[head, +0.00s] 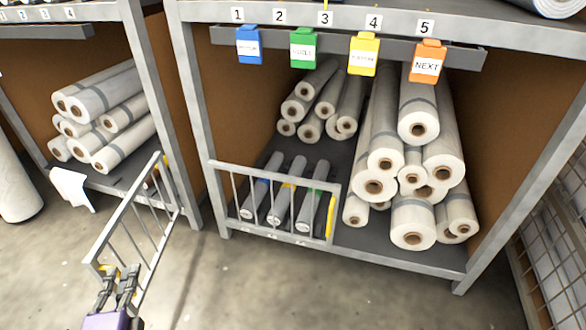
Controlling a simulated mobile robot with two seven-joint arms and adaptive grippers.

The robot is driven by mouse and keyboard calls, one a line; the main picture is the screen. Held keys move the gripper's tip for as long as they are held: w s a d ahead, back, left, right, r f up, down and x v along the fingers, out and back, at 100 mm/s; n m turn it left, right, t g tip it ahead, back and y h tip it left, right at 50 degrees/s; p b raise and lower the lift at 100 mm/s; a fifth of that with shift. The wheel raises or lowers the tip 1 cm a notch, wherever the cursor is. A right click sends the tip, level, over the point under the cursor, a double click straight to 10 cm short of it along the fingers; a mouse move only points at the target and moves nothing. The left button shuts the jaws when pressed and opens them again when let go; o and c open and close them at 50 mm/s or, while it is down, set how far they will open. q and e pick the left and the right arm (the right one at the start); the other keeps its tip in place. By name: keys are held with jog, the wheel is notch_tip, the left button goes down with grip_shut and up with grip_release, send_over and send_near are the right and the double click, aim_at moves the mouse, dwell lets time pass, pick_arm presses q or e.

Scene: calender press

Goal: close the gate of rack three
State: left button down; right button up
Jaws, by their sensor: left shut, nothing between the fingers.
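A grey barred gate (148,222) stands swung out from the left rack (158,100), its free end toward me. My left gripper (119,275) is shut and empty at the lower free end of this gate, beside a bit of yellow there. I cannot tell whether it touches the bars. A second barred gate (265,177) with a yellow piece (331,216) at its right end stands across the lower left of the right rack (193,110). My right gripper is not in view.
White rolls (108,112) lie in the left rack, and more rolls (410,172) fill the right rack. Coloured tags, such as the green one (303,47), hang above. A white sheet (72,186) droops at left. Bare floor (270,290) lies in front; wire mesh (560,240) stands at right.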

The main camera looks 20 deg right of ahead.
pick_arm(q)
jog(key=shift+w+a+b, duration=0.45)
jog(key=shift+w+a, duration=1.05)
jog(key=shift+a, duration=0.2)
